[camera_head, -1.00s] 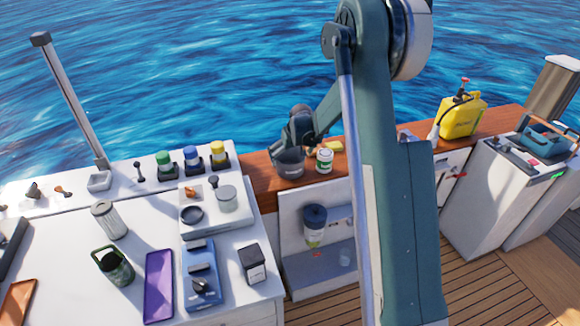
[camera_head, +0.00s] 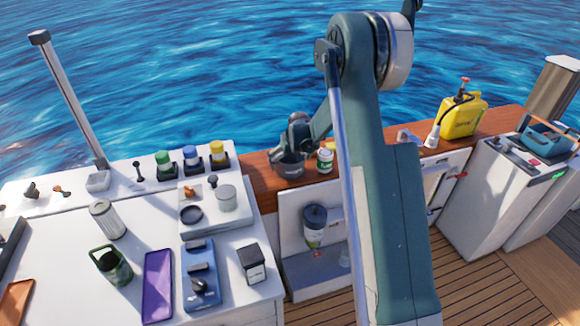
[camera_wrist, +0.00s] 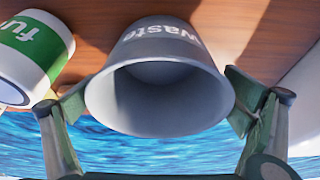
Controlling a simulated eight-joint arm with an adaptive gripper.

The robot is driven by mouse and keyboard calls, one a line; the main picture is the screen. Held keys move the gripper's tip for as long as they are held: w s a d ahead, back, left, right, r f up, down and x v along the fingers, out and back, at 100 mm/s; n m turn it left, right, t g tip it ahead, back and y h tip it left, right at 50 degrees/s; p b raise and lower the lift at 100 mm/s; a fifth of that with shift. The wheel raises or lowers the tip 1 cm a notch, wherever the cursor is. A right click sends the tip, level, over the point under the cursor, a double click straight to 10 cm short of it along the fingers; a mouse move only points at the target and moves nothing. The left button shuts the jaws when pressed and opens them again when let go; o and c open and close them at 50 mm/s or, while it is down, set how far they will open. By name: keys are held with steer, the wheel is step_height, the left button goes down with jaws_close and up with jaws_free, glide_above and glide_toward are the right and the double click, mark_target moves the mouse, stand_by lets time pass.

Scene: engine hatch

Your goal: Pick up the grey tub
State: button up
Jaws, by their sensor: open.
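The grey tub (camera_head: 289,165) stands on the wooden ledge behind the white counter in the head view. In the wrist view the grey tub (camera_wrist: 165,75) shows its wide open mouth and the word "waste" on its side. My gripper (camera_wrist: 158,108) is open, with one finger on each side of the tub. The right finger is very near the tub's wall and the left finger sits close to its rim; I cannot tell whether either touches. In the head view my gripper (camera_head: 296,148) is at the tub, its fingers hard to make out.
A white can with a green label (camera_head: 325,161) stands just right of the tub; it also shows in the wrist view (camera_wrist: 30,55). A yellow sprayer (camera_head: 462,115) stands farther right on the ledge (camera_head: 258,180). Several coloured-lidded jars stand left on the counter. Water lies beyond.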

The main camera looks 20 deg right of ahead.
steer(key=shift+c, duration=0.7)
steer(key=c, duration=0.8)
steer(key=shift+r, duration=0.1)
steer(key=shift+c, duration=0.2)
step_height(320, 180, up, 10)
steer(key=p, duration=0.1)
